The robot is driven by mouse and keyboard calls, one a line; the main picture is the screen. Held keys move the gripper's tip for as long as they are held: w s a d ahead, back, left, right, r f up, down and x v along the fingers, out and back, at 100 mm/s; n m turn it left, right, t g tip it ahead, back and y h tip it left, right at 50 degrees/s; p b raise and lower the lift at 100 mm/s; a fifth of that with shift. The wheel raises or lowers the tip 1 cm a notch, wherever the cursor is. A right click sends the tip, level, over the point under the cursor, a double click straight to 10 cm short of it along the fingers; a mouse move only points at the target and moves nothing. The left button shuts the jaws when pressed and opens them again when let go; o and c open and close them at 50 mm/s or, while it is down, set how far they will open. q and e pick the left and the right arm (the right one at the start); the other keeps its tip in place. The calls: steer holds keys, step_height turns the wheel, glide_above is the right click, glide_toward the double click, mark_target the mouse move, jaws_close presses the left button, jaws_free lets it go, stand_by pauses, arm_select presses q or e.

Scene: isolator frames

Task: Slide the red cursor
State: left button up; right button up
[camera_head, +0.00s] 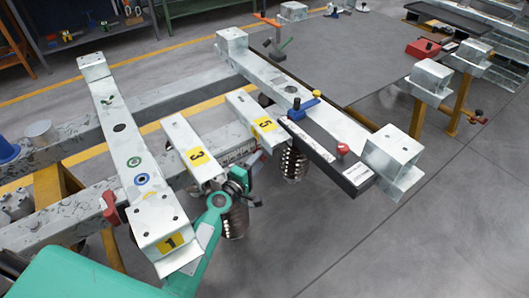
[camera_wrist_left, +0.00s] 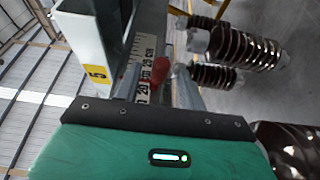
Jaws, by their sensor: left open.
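The red cursor (camera_wrist_left: 156,72) shows in the left wrist view on a pale ruler scale (camera_wrist_left: 148,42) with black markings. In the head view I cannot make out the cursor; the scale (camera_head: 236,152) runs between the beams marked 3 and 5. My left gripper (camera_head: 246,176) is beside the scale there, reaching up from below. In the left wrist view my left gripper (camera_wrist_left: 158,82) is open, with a finger on either side of the cursor. I cannot tell whether either finger touches it. My right gripper is not in view.
Beam 3 (camera_head: 192,150) and beam 5 (camera_head: 255,122) flank the scale closely. Ribbed brown insulators (camera_head: 293,163) hang below. A red clamp (camera_head: 111,207) sits at left. The floor at lower right is clear.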

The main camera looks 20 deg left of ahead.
arm_select(q)
steer(key=shift+x, duration=2.55)
steer(key=shift+c, duration=0.4)
steer(key=shift+s, duration=0.1)
jaws_close()
